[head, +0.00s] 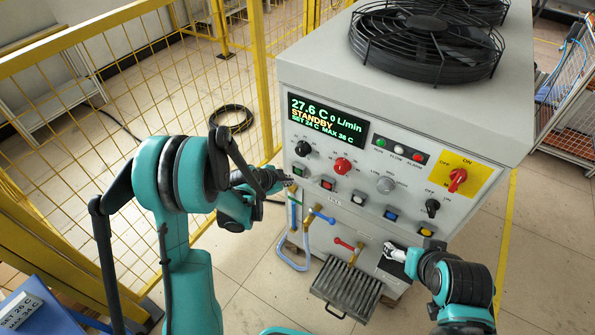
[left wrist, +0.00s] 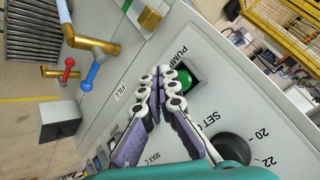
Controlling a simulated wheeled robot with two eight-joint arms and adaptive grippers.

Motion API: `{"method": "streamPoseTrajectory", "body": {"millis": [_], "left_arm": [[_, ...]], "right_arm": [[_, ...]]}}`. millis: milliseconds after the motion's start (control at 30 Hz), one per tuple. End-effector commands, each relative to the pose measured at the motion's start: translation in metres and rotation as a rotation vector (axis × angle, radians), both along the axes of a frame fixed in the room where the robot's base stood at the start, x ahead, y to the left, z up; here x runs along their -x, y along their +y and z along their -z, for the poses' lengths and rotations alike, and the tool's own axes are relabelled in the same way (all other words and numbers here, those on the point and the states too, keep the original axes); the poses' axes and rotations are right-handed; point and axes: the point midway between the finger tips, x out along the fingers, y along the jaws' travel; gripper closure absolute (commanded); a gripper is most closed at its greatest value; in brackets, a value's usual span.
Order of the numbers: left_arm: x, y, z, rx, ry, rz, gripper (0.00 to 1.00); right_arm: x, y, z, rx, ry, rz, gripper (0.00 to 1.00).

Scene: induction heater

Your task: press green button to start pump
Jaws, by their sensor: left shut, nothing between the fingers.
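The display (head: 327,120) reads 27.6 C, 0 L/min, STANDBY. My right gripper (head: 393,252) is low before the cabinet, its finger state unclear.
A black knob (left wrist: 233,148) is close beside the green button. A red button (head: 327,184) and several others continue along the row. Brass valves with blue (head: 324,216) and red (head: 344,243) handles stick out below. A yellow mesh fence (head: 190,85) stands to the left.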

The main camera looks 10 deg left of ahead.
Motion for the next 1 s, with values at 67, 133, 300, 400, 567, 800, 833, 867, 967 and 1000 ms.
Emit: {"method": "streamPoseTrajectory", "body": {"millis": [67, 133, 300, 400, 567, 800, 833, 867, 967, 1000], "left_arm": [[-0.007, -0.003, 0.001, 0.0, 0.001, 0.001, 1.0], [-0.011, -0.004, 0.001, 0.001, -0.001, 0.0, 1.0], [-0.015, -0.005, 0.0, 0.0, -0.001, -0.001, 1.0], [-0.015, -0.006, 0.0, 0.0, -0.001, -0.001, 1.0], [-0.015, -0.006, 0.0, 0.0, 0.0, 0.0, 1.0], [-0.015, -0.006, 0.0, 0.0, 0.0, 0.0, 1.0], [-0.015, -0.006, 0.0, 0.0, 0.0, 0.0, 1.0], [-0.015, -0.006, 0.0, 0.0, 0.0, 0.0, 1.0], [-0.014, -0.005, 0.0, 0.001, 0.0, -0.001, 1.0], [-0.014, -0.005, 0.0, 0.0, 0.0, 0.0, 1.0]], "right_arm": [[0.0, 0.0, 0.001, 0.0, 0.0, 0.0, 0.21], [0.0, 0.0, 0.001, 0.0, 0.0, 0.0, 0.21], [0.0, 0.0, 0.001, 0.0, 0.0, 0.0, 0.21], [0.0, 0.0, 0.001, 0.0, 0.0, 0.0, 0.21], [0.0, 0.0, 0.001, 0.0, 0.0, 0.0, 0.21], [0.0, 0.0, 0.001, 0.0, 0.0, 0.0, 0.21], [0.0, 0.0, 0.001, 0.0, 0.0, 0.0, 0.21], [0.0, 0.0, 0.001, 0.0, 0.0, 0.0, 0.21], [0.0, 0.0, 0.001, 0.0, 0.0, 0.0, 0.21], [0.0, 0.0, 0.001, 0.0, 0.0, 0.0, 0.21]]}}
